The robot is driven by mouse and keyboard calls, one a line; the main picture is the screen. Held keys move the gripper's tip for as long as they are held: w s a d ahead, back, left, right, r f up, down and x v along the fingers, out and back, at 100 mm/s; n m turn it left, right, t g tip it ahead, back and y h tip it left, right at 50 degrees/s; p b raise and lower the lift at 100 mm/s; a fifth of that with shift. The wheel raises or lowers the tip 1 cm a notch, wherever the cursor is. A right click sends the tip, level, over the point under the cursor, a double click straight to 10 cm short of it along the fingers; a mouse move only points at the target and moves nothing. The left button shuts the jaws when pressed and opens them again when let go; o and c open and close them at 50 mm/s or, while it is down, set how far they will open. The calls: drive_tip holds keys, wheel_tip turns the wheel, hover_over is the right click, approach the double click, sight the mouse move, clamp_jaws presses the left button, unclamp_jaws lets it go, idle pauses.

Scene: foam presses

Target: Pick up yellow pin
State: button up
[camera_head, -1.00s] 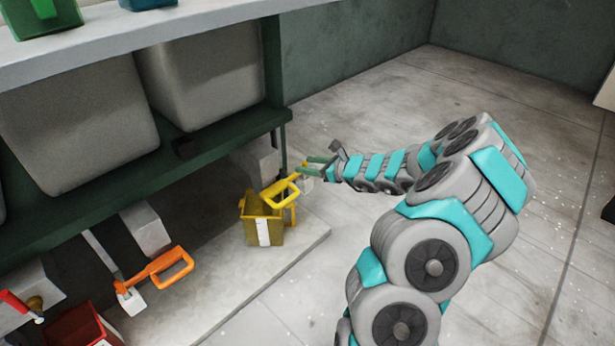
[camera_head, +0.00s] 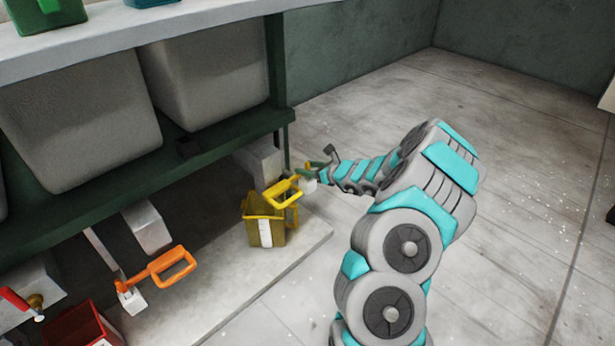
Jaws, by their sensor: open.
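A yellow looped handle (camera_head: 283,191) stands out above a yellow bin (camera_head: 266,232) with a white label, at the right end of the low shelf. No separate yellow pin can be told apart at this size; a small yellowish bit shows close to the fingers. My gripper (camera_head: 304,172) is open, just right of and above the handle, at the end of my teal and grey arm. The fingers are small and partly merge with the pale block behind the handle, so I cannot tell whether they touch anything.
An orange handle (camera_head: 168,266), a red handle (camera_head: 20,304) and a red bin (camera_head: 85,328) sit farther left. Large grey tubs (camera_head: 80,120) and a dark green frame (camera_head: 276,80) are above. The floor (camera_head: 500,200) at right is open.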

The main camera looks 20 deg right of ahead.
clamp_jaws()
idle(0.4)
